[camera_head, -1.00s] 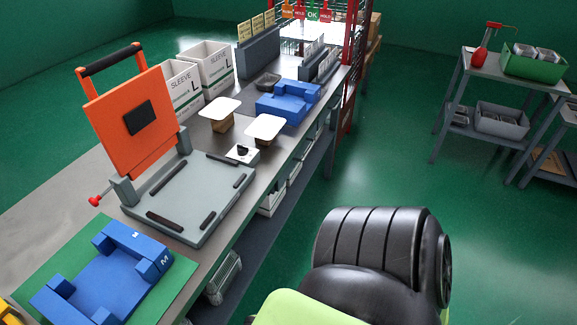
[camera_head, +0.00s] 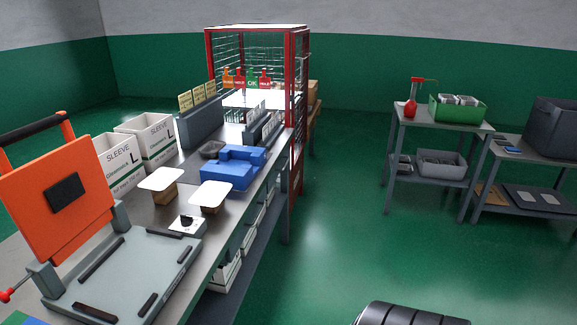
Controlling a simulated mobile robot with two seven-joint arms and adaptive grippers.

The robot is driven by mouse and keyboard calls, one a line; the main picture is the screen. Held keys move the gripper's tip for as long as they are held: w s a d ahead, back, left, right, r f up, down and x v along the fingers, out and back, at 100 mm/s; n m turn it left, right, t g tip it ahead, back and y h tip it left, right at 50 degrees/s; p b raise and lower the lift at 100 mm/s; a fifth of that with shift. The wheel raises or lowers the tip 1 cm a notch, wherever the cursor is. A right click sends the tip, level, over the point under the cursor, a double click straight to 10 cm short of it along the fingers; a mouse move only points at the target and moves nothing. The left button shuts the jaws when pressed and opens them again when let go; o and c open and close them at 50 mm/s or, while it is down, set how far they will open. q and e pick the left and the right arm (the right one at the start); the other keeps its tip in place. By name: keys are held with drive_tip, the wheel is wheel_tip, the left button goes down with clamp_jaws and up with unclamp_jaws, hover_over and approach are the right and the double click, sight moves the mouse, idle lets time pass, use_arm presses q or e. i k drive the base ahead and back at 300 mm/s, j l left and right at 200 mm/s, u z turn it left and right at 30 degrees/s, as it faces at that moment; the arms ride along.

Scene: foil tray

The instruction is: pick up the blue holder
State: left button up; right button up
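A blue holder (camera_head: 228,172) with raised blocks sits on the long bench, right of the SLEEVE boxes and behind two white-topped stands. It stands near the bench's right edge, clear of any gripper. At the bottom left corner only a sliver of blue and green shows; most of what lies there is cut off by the frame. Neither of my grippers is in view. A black ribbed part of my own body shows at the bottom edge, right of the middle.
An orange hinged press (camera_head: 58,195) with a grey base (camera_head: 128,268) fills the near bench. White SLEEVE boxes (camera_head: 147,140) line its far side. A red-framed cage (camera_head: 295,100) stands behind. Side tables (camera_head: 440,117) with bins stand right. The green floor between is clear.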

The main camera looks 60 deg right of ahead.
sight(238, 165)
drive_tip(key=i+l+z, duration=0.1)
drive_tip(key=l+z, duration=0.15)
drive_tip(key=z, duration=0.2)
drive_tip(key=i+l+z, duration=0.1)
drive_tip(key=z, duration=0.4)
drive_tip(key=i+l+z, duration=0.15)
drive_tip(key=z, duration=0.3)
drive_tip(key=i+l, duration=0.1)
drive_tip(key=l, duration=0.1)
